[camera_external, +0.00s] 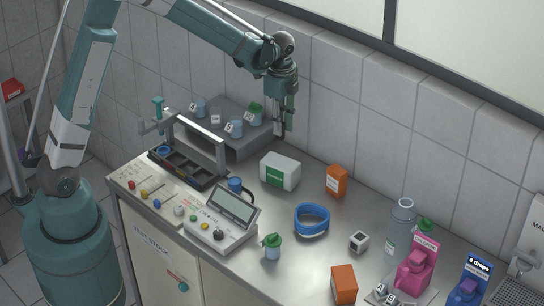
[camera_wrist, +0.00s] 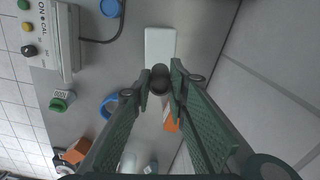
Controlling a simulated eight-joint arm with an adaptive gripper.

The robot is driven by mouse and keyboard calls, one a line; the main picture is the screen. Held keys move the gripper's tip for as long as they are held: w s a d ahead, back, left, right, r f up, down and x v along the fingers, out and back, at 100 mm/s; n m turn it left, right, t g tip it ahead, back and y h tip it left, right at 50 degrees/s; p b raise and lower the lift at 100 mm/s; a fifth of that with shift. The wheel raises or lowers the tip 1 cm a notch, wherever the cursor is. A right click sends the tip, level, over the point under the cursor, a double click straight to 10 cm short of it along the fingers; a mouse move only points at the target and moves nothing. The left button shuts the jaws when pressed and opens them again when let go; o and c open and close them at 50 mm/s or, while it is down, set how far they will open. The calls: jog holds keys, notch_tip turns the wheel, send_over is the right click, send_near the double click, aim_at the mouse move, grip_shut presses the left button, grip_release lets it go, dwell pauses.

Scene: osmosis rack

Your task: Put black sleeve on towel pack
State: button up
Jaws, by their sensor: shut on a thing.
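My gripper (camera_external: 282,122) is shut on a small dark cylinder, the black sleeve (camera_wrist: 160,79), which shows between the fingertips in the wrist view. The towel pack (camera_external: 280,172) is a white box with a green label, standing on the bench below my gripper. Its plain white top (camera_wrist: 160,44) shows just beyond the sleeve in the wrist view. The sleeve is held in the air, apart from the pack. In the external view the sleeve is hard to tell from the dark fingers.
An orange box (camera_external: 337,181) stands right of the pack, and a blue ring (camera_external: 312,219) lies in front. A grey raised block (camera_external: 237,148) with small jars is behind left. A meter (camera_external: 222,226) stands at front left. The tiled wall is close behind.

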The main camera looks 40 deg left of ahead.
aim_at(281, 138)
jog(key=shift+f, duration=2.7)
jog(key=shift+f+p, duration=0.45)
jog(key=shift+f, duration=1.65)
jog(key=shift+f, duration=0.1)
jog(key=shift+o, duration=1.2)
jog(key=o, duration=0.4)
jog(key=shift+o, duration=0.2)
jog(key=shift+r, duration=0.2)
